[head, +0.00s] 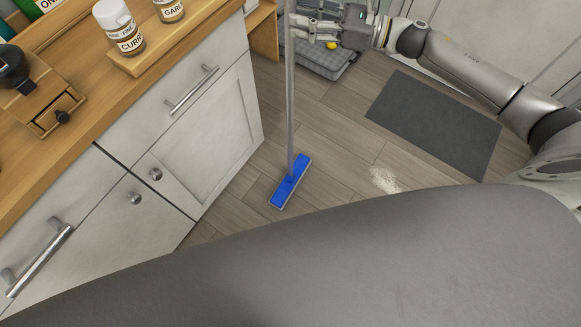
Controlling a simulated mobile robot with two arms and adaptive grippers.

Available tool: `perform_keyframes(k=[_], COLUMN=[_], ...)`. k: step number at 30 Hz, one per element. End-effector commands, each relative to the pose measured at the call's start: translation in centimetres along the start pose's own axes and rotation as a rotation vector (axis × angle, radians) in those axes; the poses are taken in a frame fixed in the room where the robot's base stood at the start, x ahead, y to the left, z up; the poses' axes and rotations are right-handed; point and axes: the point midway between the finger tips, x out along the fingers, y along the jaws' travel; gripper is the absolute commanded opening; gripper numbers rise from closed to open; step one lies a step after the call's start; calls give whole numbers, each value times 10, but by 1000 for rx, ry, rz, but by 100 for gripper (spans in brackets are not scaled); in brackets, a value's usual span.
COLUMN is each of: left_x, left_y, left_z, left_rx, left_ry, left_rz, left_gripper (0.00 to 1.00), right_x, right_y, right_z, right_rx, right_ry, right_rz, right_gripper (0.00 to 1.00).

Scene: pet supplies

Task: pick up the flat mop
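The flat mop has a blue rectangular head (290,182) flat on the wood floor and a thin grey pole (290,100). The pole rises nearly upright beside the cabinet and runs out of the top of the head view. My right gripper (298,22) comes in from the right at the top edge, with its fingers at the upper part of the pole. Whether the fingers are closed around the pole or only beside it is not clear. My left gripper is not in view.
A white cabinet (190,130) with a wooden counter stands left of the mop. Labelled jars (120,28) and a wooden box sit on it. A dark grey mat (435,122), a spill of pale grains (384,180) and a grey cushion (318,62) lie on the floor.

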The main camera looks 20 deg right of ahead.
Motion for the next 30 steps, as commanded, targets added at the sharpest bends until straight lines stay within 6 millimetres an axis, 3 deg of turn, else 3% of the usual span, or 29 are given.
perform_keyframes(k=[6,15,25,30], left_x=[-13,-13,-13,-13], left_y=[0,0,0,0], left_z=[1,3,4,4], left_rx=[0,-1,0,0], left_ry=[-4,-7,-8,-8], left_rz=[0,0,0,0], left_gripper=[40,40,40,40], right_x=[28,32,31,32], right_y=[-1,-1,-1,-2], right_z=[1,-2,-1,3], right_rx=[0,0,0,-2], right_ry=[-1,1,0,-7], right_rz=[0,-1,-1,0], right_gripper=[46,44,2,0])
